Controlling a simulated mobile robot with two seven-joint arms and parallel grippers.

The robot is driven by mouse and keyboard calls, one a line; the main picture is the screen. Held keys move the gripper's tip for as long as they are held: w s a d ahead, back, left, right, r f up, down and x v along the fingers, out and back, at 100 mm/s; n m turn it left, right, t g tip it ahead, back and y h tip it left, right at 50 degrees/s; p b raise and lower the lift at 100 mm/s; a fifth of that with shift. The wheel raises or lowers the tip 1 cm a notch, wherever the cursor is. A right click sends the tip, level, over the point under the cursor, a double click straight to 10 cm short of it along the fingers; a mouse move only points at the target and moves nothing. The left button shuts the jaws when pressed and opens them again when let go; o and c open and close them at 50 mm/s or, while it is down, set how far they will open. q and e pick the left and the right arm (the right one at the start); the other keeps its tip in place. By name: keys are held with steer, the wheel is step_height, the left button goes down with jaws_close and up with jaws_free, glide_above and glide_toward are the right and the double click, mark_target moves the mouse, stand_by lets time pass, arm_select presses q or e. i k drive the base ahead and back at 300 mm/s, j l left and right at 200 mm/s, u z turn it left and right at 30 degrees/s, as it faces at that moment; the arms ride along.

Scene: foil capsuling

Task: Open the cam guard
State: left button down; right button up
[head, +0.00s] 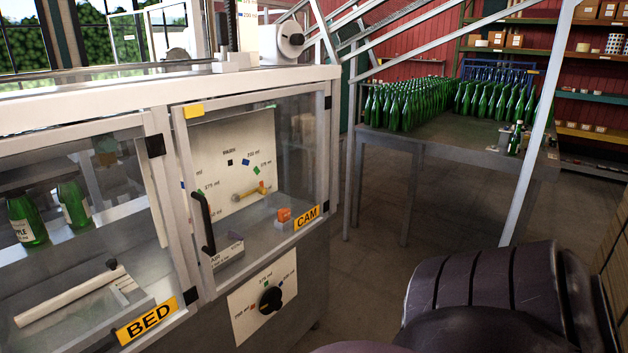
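The cam guard (290,147) is a clear panel in a pale frame on the front of the machine, in the middle left of the head view. It looks shut, its frame flush with the machine front. Its black upright bar handle (208,224) is on the left side, and a yellow CAM label (307,217) is at its lower right. Neither of my grippers is in view.
The BED guard (87,230) adjoins on the left, with bottles behind it. A black knob (271,300) sits on a plate below the cam guard. A table (455,135) of green bottles stands at back right. A slanting pale post (540,125) crosses the right. Floor between is clear.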

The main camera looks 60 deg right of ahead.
mark_target(179, 113)
steer(key=z, duration=1.4)
